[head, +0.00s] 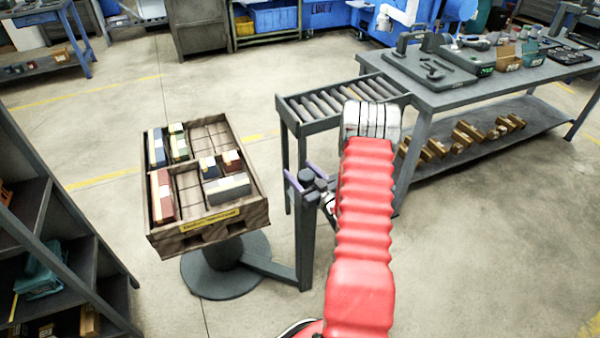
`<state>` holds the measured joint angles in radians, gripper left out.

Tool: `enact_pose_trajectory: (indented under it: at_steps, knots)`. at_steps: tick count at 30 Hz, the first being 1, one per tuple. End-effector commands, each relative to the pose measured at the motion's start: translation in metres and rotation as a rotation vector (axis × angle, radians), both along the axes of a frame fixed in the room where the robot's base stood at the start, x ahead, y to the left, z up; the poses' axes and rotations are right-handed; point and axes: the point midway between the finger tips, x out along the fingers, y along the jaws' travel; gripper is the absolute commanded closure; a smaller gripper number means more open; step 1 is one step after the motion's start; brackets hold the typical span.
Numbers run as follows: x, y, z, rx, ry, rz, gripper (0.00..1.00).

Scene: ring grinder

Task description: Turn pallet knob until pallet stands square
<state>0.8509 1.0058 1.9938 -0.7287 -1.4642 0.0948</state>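The wooden pallet (255,214) sits on a round grey pedestal at the left. It stands askew in the picture, with a yellow label on its front wall and coloured boxes in some compartments. A bar links the pedestal to a grey post (304,240) on its right. The dark knob (307,177) is at the top of this post. My gripper (305,175) is at the knob, with what look like purple-edged fingers on either side of it. My red-sleeved arm hides most of the gripper, so I cannot tell whether the fingers touch the knob.
A roller conveyor (335,105) stands behind the post and meets a grey workbench (455,99) with tools and bins. Brass-coloured blocks lie on the bench's lower shelf. A dark shelf rack (60,225) stands at the left edge. The floor at the lower right is clear.

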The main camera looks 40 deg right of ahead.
Motion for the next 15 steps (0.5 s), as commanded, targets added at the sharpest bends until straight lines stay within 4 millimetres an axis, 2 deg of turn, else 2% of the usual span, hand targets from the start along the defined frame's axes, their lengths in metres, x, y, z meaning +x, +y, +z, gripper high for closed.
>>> enact_pose_trajectory:
  at_steps: [2,15]
  knots:
    - [-0.0001,-0.0001,0.0001,0.0,0.0,0.0,0.44]
    - [-0.0003,-0.0001,0.0002,0.0,0.0,0.0,0.75]
